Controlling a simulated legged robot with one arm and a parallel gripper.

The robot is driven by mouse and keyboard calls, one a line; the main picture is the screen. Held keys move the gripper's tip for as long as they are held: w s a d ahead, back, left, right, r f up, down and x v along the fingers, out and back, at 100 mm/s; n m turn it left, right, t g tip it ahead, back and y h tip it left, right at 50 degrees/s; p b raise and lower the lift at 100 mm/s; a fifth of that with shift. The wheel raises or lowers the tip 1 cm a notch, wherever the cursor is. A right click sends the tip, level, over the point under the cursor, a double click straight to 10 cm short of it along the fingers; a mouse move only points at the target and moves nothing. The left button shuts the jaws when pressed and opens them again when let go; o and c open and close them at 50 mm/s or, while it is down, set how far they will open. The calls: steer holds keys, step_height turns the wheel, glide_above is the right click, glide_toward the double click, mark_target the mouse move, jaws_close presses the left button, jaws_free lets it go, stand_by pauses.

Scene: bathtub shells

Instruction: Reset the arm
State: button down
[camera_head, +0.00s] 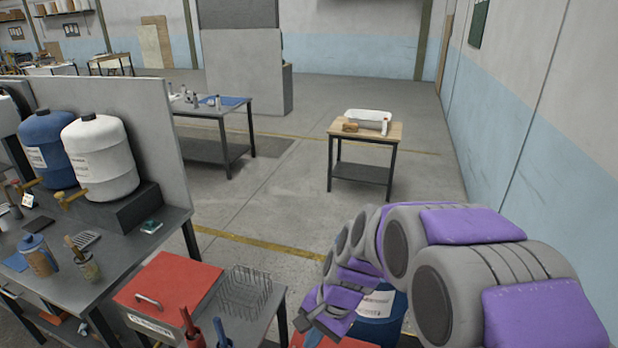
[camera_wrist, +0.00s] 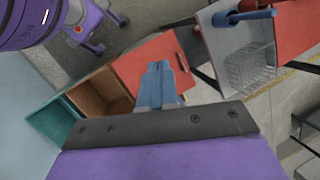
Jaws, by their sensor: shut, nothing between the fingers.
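My arm, grey and purple, reaches in from the right of the head view and is folded with its end low. My gripper (camera_head: 322,328) is near the bottom edge of that view, in front of a blue container. In the wrist view my gripper (camera_wrist: 160,68) shows its two blue-grey fingers together, with nothing held. Part of the gripper is cut off or hidden in the head view.
The blue container (camera_head: 382,318) with a label is behind my gripper. A red-lidded box (camera_head: 168,285) and wire basket (camera_head: 245,290) are left of it. A small table (camera_head: 340,136) with a white tub (camera_head: 368,118) stands farther off. Open floor lies between.

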steer(key=s+d+r+n+h, duration=0.1)
steer(key=s+d+n, duration=0.1)
steer(key=s+d, duration=0.2)
steer(key=s+d+r+n+h+b, duration=0.1)
steer(key=s+d, duration=0.3)
steer(key=s, duration=0.7)
steer(key=s+d+r+n+g+h, duration=0.1)
steer(key=s+d+r+n, duration=0.1)
steer(key=s, duration=0.6)
steer(key=shift+s+d+n+h+b, duration=0.2)
steer(key=shift+d+n+h+b, duration=0.15)
steer(key=shift+d+n, duration=0.7)
steer(key=shift+d, duration=0.15)
